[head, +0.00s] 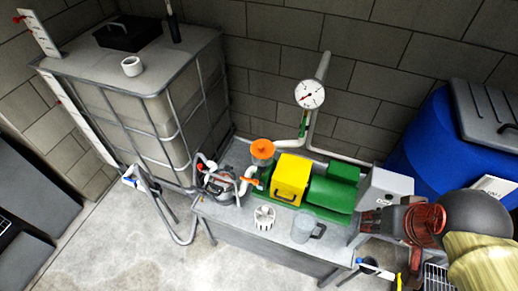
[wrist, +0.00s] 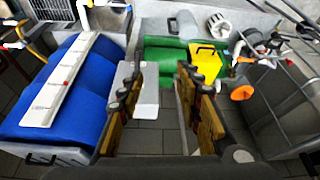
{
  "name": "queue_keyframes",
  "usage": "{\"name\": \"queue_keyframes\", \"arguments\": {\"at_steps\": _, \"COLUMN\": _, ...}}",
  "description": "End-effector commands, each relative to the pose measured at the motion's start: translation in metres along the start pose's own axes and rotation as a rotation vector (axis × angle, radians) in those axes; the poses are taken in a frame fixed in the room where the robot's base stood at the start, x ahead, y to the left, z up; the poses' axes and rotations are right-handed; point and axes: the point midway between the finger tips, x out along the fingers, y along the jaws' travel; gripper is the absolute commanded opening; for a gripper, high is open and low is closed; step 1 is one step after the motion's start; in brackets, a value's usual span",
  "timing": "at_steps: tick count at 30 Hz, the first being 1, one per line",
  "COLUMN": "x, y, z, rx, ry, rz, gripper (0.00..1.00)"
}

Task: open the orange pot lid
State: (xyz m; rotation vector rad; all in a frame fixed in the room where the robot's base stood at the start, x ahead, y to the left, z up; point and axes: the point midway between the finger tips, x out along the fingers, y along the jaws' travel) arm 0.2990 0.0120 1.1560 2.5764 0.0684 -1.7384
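The orange pot lid (head: 262,148) sits on top of a pot on the grey bench, left of the yellow box. In the wrist view the orange lid (wrist: 242,93) shows right of my fingers, apart from them. My gripper (head: 368,222) is at the right end of the bench in the head view, well to the right of the lid. In the wrist view my gripper (wrist: 158,85) has its two fingers spread wide with nothing held between them. The pot under the lid is mostly hidden.
A yellow box (head: 290,180) and green machine (head: 330,194) stand between my gripper and the lid. A light grey box (head: 386,184) is close to my gripper. A clear jug (head: 307,228) and white slotted part (head: 264,217) lie in front. A pressure gauge (head: 309,94) rises behind.

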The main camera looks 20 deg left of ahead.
Motion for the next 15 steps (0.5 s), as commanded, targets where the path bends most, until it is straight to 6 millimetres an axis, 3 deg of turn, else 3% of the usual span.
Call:
{"name": "queue_keyframes", "arguments": {"at_steps": 8, "x": 0.089, "y": -0.011, "z": 0.015, "rx": -0.084, "ry": -0.132, "rz": 0.006, "gripper": 0.35}}
{"name": "queue_keyframes", "arguments": {"at_steps": 11, "x": 0.133, "y": -0.016, "z": 0.011, "rx": -0.133, "ry": -0.148, "rz": 0.015, "gripper": 0.35}}
{"name": "queue_keyframes", "arguments": {"at_steps": 15, "x": 0.215, "y": -0.03, "z": -0.006, "rx": -0.229, "ry": -0.107, "rz": 0.022, "gripper": 0.35}}
